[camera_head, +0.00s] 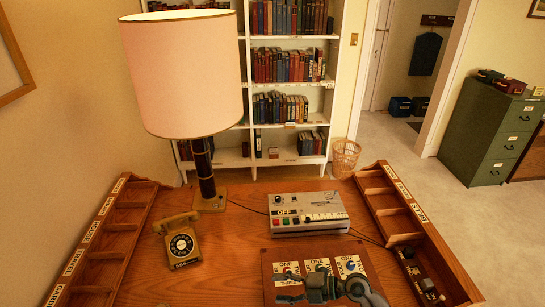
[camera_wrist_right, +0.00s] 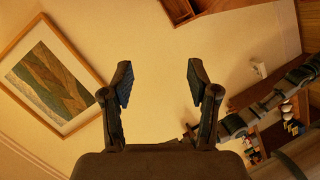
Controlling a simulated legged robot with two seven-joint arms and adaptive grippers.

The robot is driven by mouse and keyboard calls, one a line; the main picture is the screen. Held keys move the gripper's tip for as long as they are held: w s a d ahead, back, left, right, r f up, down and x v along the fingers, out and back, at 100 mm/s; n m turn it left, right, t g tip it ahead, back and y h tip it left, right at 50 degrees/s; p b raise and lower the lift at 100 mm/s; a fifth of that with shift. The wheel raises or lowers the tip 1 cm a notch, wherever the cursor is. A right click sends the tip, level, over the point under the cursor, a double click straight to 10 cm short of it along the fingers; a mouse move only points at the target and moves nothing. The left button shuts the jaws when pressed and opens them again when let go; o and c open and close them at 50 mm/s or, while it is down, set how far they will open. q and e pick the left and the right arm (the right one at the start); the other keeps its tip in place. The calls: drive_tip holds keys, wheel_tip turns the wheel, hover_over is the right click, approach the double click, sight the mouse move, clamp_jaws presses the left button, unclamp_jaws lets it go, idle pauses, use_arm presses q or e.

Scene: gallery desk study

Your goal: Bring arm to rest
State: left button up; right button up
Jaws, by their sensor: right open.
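My right gripper (camera_head: 318,289) shows at the bottom middle of the head view, over the brown panel with dials (camera_head: 268,262) at the desk's near edge. It hides part of that panel. I cannot tell from the head view whether it touches the panel. In the right wrist view the two dark fingers of my right gripper (camera_wrist_right: 160,85) stand wide apart with nothing between them. My left gripper is not in view.
The wooden desk (camera_head: 240,250) bears a yellow telephone (camera_head: 181,245), a lamp (camera_head: 185,75) and a grey button box (camera_head: 308,213). Labelled compartments (camera_head: 400,218) line both sides. Bare desk lies between telephone and panel. A green cabinet (camera_head: 485,130) stands at right.

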wheel_tip(320, 180, up, 8)
drive_tip(key=w+m+t+y, duration=0.1)
drive_tip(key=m+t+y, duration=0.3)
drive_tip(key=m+t, duration=0.3)
drive_tip(key=w+d+f+m+t+h, duration=0.2)
drive_tip(key=d+m+t+h, duration=0.6)
drive_tip(key=m+t+h, duration=0.25)
drive_tip(key=s+d+f+m+g+h, duration=0.3)
drive_tip(key=d+f+m+h, duration=0.2)
drive_tip(key=f, duration=0.3)
drive_tip(key=s+d+f+m+g+h, duration=0.3)
drive_tip(key=d+f+m+h, duration=0.1)
drive_tip(key=d+f, duration=0.25)
drive_tip(key=s+a+f+g, duration=0.1)
drive_tip(key=s+f+g, duration=0.5)
drive_tip(key=s, duration=0.4)
drive_tip(key=s+f+g, duration=0.5)
drive_tip(key=s+f, duration=0.3)
drive_tip(key=s, duration=0.2)
wheel_tip(320, 180, down, 26)
drive_tip(key=s, duration=0.3)
drive_tip(key=s+d+f+g, duration=0.2)
drive_tip(key=s+d+f, duration=0.1)
drive_tip(key=s+f, duration=1.2)
drive_tip(key=shift+s+y, duration=0.35)
drive_tip(key=shift+s, duration=0.4)
